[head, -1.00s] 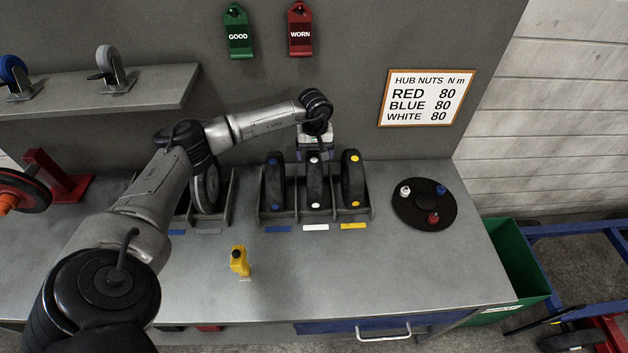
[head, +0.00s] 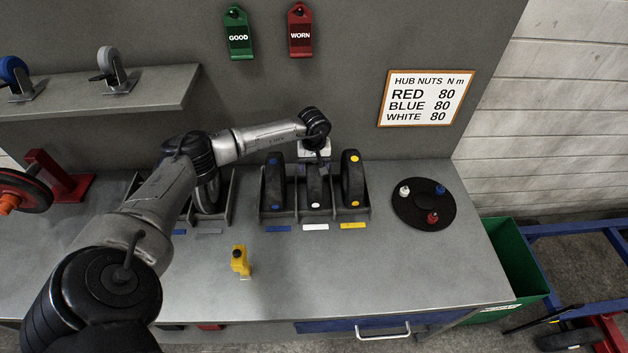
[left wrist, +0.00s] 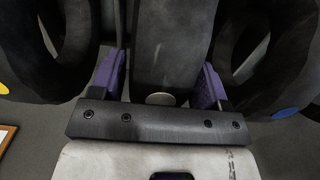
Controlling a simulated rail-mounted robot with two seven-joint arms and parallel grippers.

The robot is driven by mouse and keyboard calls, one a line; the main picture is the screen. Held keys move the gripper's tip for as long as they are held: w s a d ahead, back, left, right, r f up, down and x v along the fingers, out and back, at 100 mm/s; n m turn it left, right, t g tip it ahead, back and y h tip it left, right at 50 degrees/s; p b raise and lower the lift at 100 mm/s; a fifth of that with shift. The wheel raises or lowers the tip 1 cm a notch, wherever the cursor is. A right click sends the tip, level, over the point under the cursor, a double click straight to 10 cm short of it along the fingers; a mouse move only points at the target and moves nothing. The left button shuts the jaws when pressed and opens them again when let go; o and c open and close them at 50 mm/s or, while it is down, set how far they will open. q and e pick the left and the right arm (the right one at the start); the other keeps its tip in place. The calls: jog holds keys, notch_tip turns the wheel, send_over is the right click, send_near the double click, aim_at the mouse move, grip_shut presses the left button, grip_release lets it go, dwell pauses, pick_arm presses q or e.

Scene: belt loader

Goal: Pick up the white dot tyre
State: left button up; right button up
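The white dot tyre (head: 315,187) stands upright in the middle slot of the rack on the bench, with its lower white dot showing in the head view. My left gripper (head: 315,160) is at the top of this tyre and hides its upper dot. In the left wrist view the tyre (left wrist: 172,45) lies between the two purple fingers (left wrist: 160,80), with a white dot near the palm. The fingers are apart on either side of it; a gap shows at the left finger, and the right one looks close to the tyre. My right gripper is not in view.
A blue dot tyre (head: 274,186) and a yellow dot tyre (head: 352,180) stand close on either side in the rack (head: 291,215). A round black plate (head: 423,212) with coloured nuts lies to the right. A yellow tool (head: 240,261) stands in front on otherwise clear bench.

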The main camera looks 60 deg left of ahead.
pick_arm(q)
grip_shut()
dwell(0.4)
jog(key=shift+r, duration=0.15)
jog(key=shift+r, duration=0.6)
jog(key=r, duration=0.1)
jog(key=d+r, duration=0.1)
jog(key=r, duration=0.1)
jog(key=shift+r+b, duration=0.15)
jog(key=shift+b, duration=0.15)
jog(key=d+r, duration=0.6)
jog(key=d, duration=0.4)
jog(key=shift+s+d+r, duration=0.15)
jog(key=shift+d, duration=0.2)
jog(key=shift+r, duration=0.1)
